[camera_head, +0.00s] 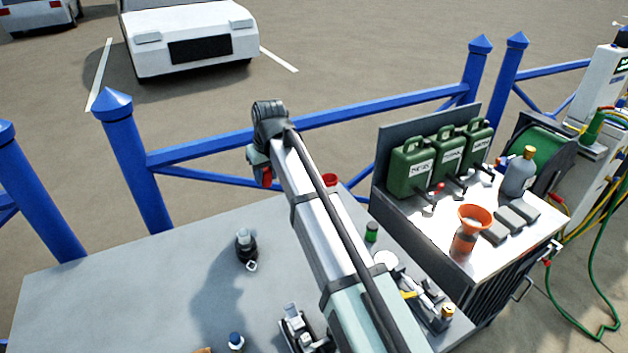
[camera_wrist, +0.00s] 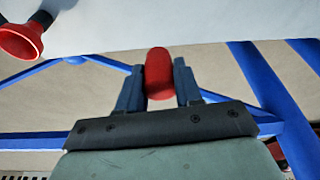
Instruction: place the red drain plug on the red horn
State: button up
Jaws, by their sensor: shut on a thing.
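My gripper (camera_wrist: 158,82) is shut on the red drain plug (camera_wrist: 158,70), a rounded red piece between the two blue-grey fingers in the wrist view. In the head view the plug (camera_head: 266,176) shows as a small red patch below my wrist, over the table's far edge. The red horn (camera_wrist: 20,42) has a flared red mouth and a dark body; it is at the upper left of the wrist view, apart from the plug. In the head view only its red rim (camera_head: 330,180) shows, and my arm hides much of the rest.
The grey table (camera_head: 130,280) has a clear left part. A black-and-silver item (camera_head: 246,244) and a green can (camera_head: 371,232) stand on it. A blue railing (camera_head: 390,110) runs behind. Green jerrycans (camera_head: 411,167) and an orange funnel (camera_head: 474,217) stand on a cart at right.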

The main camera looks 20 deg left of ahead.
notch_tip(320, 180, up, 5)
jog(key=m, duration=0.2)
send_over(327, 176)
jog(key=s+a, duration=0.2)
jog(key=s, duration=0.1)
jog(key=w+d+r, duration=0.3)
jog(key=shift+s+f+n, duration=0.1)
jog(key=shift+f+n, duration=0.35)
jog(key=shift+f, duration=1.3)
jog(key=shift+s+f+n, duration=0.15)
jog(key=shift+f+n, duration=0.25)
jog(key=shift+f, duration=1.3)
jog(key=shift+s+f+n, duration=0.1)
jog(key=shift+f+n, duration=0.35)
jog(key=shift+f, duration=1.3)
jog(key=shift+f, duration=0.15)
jog(key=o, duration=1)
jog(key=v, duration=1.2)
jog(key=shift+w, duration=0.1)
